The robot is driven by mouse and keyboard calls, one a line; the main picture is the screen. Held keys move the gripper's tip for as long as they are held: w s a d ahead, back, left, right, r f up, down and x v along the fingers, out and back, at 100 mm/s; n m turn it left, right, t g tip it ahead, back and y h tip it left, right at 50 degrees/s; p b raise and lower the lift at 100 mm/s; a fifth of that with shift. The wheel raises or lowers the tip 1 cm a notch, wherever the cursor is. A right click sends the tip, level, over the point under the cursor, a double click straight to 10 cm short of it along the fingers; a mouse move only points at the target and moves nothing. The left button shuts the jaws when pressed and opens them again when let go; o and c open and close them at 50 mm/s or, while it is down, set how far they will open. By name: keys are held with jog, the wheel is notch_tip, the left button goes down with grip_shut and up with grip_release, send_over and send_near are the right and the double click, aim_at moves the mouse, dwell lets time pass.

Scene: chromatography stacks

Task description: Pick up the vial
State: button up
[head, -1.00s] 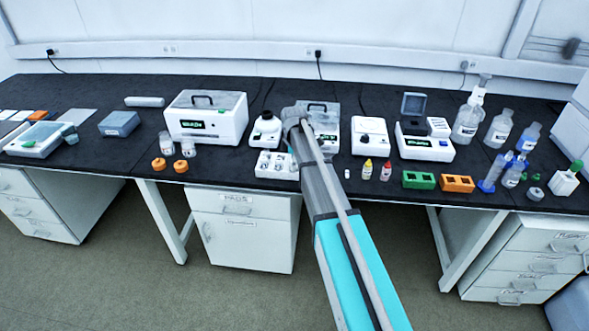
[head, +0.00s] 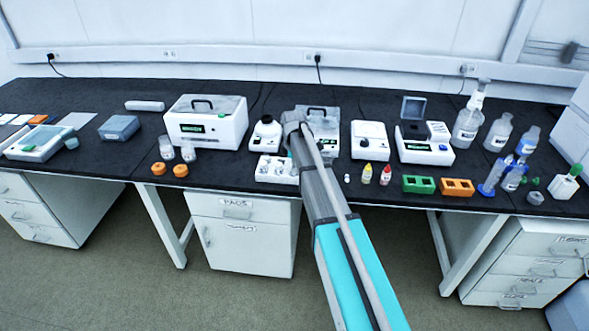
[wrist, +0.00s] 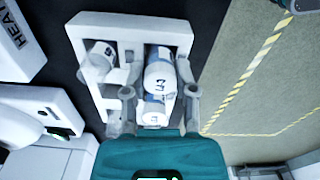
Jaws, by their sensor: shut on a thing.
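A white rack (wrist: 177,32) holds small vials with white caps. In the wrist view, a vial (wrist: 158,78) with a white top and dark marking sits between the fingers of my gripper (wrist: 160,93), which is shut on it. Another white-and-blue piece (wrist: 153,112) shows just below it, close to my palm. A further vial (wrist: 100,58) stands in the rack on the left. In the head view, the rack (head: 262,173) is on the black bench, left of my arm, which hides my fingertips. I cannot tell whether the vial is clear of its slot.
White instruments (head: 369,140) stand behind and to the right of the rack.

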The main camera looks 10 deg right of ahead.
jog(key=shift+r, duration=0.15)
jog(key=shift+r+p, duration=0.95)
jog(key=shift+p, duration=0.1)
jog(key=s+a+r+p, duration=0.1)
jog(key=s+r+p, duration=0.9)
jog(key=s, duration=0.4)
jog(key=shift+a+r+p, duration=0.35)
jog(key=shift+r+p, duration=0.05)
jog(key=shift+p, duration=0.05)
